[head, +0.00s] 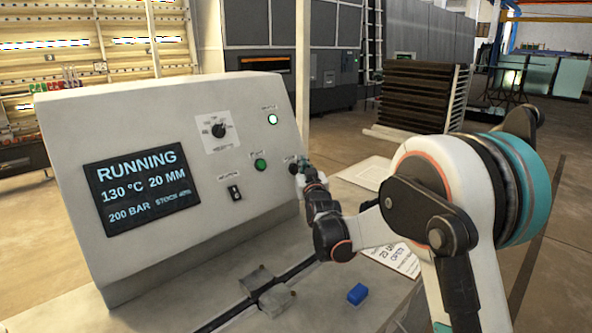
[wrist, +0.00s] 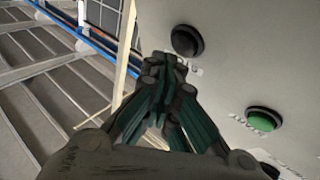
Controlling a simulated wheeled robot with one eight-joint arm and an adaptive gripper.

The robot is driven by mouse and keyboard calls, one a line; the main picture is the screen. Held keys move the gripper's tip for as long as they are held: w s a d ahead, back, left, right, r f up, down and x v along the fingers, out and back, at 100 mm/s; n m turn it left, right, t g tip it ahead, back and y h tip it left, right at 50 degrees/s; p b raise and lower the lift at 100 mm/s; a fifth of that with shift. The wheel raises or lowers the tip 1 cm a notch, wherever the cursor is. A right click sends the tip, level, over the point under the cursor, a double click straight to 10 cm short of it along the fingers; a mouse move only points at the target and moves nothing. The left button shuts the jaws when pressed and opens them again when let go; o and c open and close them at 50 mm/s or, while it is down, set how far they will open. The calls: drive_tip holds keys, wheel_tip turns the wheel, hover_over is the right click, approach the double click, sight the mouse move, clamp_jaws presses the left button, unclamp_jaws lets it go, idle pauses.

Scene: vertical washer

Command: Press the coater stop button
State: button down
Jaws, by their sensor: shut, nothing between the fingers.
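The slanted control panel (head: 160,120) carries a screen (head: 137,184) reading RUNNING, 130 °C, 20 MM, 200 BAR. A round black button (wrist: 187,41) sits just beyond and slightly right of my fingertips in the wrist view; I take it for the stop button, though its label is partly hidden. In the head view my gripper (head: 300,166) covers most of that spot. The green button (head: 260,164) is to its left, and also shows in the wrist view (wrist: 263,120). My gripper (wrist: 164,62) is shut and empty, close to the panel; contact with the button cannot be told.
A rotary knob (head: 218,130), a lit white lamp (head: 272,119) and a small black switch (head: 234,192) are on the panel. A blue block (head: 357,294) and grey clamp-like pieces (head: 275,299) lie on the bench below. A dark slatted stack (head: 415,95) stands behind.

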drive_tip(key=shift+w+a, duration=0.1)
drive_tip(key=shift+w+a+f, duration=0.15)
idle(0.4)
drive_tip(key=shift+w+a+f+b, duration=0.25)
drive_tip(key=shift+w+a+b, duration=0.1)
idle(0.9)
idle(0.4)
drive_tip(key=shift+s+d+r, duration=0.4)
drive_tip(key=shift+s+d, duration=0.2)
drive_tip(key=shift+s+d+r+p, duration=0.4)
drive_tip(key=shift+s+d+r, duration=0.2)
drive_tip(key=shift+s+d, duration=0.2)
drive_tip(key=shift+s+d+r+p, duration=0.35)
drive_tip(key=shift+s+d+r, duration=0.2)
drive_tip(key=shift+s+d, duration=0.25)
